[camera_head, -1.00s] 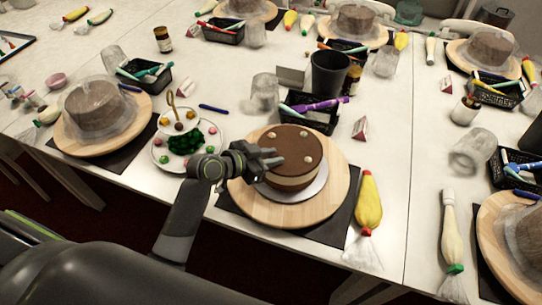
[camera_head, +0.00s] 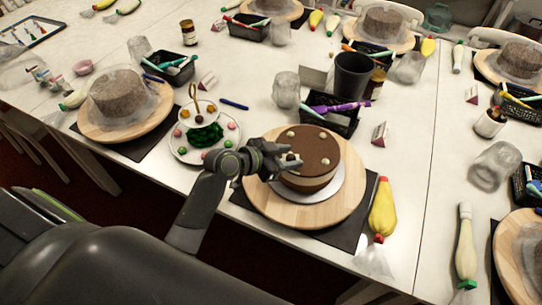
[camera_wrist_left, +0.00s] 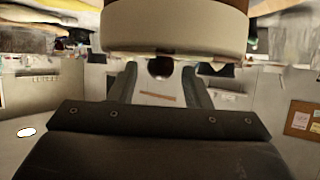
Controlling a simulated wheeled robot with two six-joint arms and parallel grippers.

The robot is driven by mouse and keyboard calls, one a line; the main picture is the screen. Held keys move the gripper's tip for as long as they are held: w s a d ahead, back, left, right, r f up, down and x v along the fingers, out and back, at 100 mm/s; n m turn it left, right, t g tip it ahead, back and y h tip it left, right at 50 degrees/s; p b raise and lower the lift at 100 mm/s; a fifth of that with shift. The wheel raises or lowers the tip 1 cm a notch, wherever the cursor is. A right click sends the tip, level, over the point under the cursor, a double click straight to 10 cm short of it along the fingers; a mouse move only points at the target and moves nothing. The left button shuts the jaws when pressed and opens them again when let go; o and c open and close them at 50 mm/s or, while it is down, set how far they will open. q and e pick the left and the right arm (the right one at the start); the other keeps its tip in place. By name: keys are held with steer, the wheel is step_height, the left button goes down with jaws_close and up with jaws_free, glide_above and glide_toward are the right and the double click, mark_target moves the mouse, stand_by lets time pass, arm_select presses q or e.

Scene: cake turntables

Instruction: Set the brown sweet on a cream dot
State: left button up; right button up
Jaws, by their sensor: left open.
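The cake (camera_head: 318,150) has a brown top with several pale cream dots (camera_head: 326,162); it sits on a white board on a wooden turntable (camera_head: 330,215). My left gripper (camera_head: 290,160) reaches over the cake's left edge, fingers close to its top, and is open. In the left wrist view a small dark brown ball (camera_wrist_left: 160,67), likely the brown sweet, shows between the spread fingers. A large pale round body fills the top of that view. Whether the ball touches a finger or rests on a dot cannot be told. My right gripper is out of view.
A tiered stand (camera_head: 179,146) with coloured sweets and green stuff stands left of the cake. A black basket of pens (camera_head: 343,128) and a dark cup (camera_head: 352,76) stand behind it. A yellow piping bag (camera_head: 383,208) lies to the right.

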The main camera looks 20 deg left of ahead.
arm_select(q)
steer(key=b+v, duration=0.1)
steer(key=v, duration=1)
steer(key=shift+s+a, duration=0.25)
steer(key=shift+s, duration=0.05)
